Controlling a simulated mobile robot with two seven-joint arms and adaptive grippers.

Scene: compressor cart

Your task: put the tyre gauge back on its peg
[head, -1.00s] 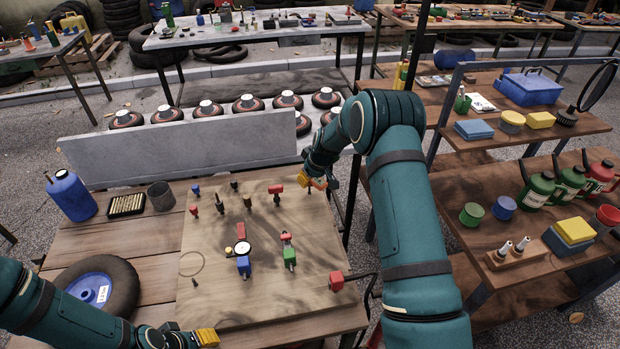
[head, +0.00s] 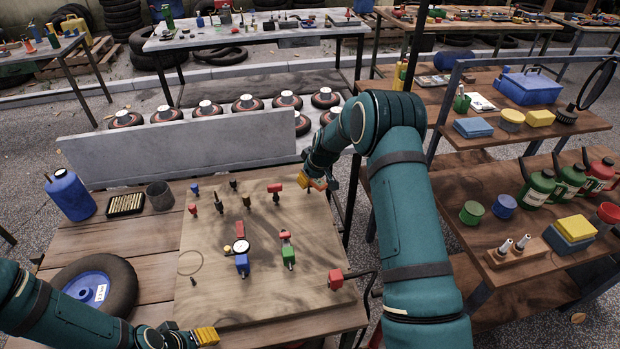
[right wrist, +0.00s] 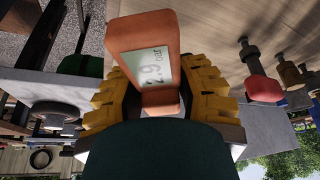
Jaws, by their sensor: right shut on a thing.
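My right gripper (head: 317,182) is shut on an orange tyre gauge at the far right corner of the wooden board (head: 215,290). In the right wrist view the gauge (right wrist: 146,42) sits between the yellow finger pads (right wrist: 160,92), and its display reads 2.9 bar. In the head view the gripper and arm hide most of it. A short dark peg (head: 309,190) shows just beside the gripper; I cannot tell whether the gauge touches it. My left gripper (head: 206,337) is low at the board's front edge; its jaw opening cannot be made out.
The board carries several coloured pegs and fittings, a red-headed piece (head: 276,188), a white dial (head: 241,246) on a blue block and a red block (head: 336,279) with a hose. A wheel (head: 123,290) lies at left. Shelves (head: 480,143) stand close on the right.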

